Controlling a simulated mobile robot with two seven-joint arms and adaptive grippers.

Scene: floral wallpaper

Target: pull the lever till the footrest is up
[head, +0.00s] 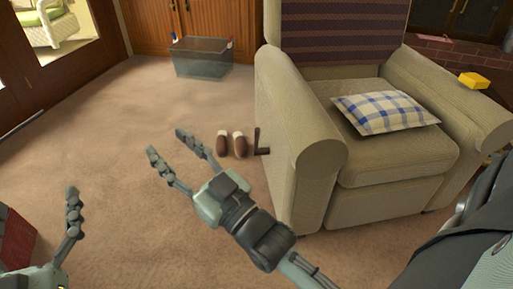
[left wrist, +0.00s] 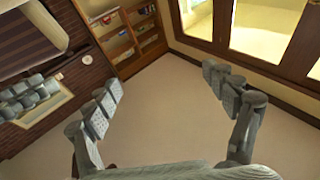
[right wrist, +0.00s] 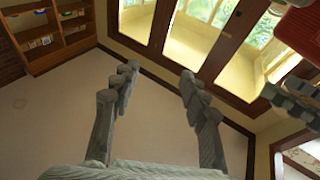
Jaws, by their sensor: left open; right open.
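The recliner (head: 305,185) is a beige armchair at the right of the head view, with its front panel flush below the seat. A dark lever (head: 260,143) sticks up from the outer side of its left armrest. My right gripper (head: 171,145) is open and empty, to the left of the lever and apart from it. Its open fingers also show in the right wrist view (right wrist: 157,80). My left gripper shows partly at the lower left of the head view; its open, empty fingers show in the left wrist view (left wrist: 165,90). The lever is not visible in either wrist view.
Brown slippers (head: 231,145) lie on the carpet beside the chair near the lever.

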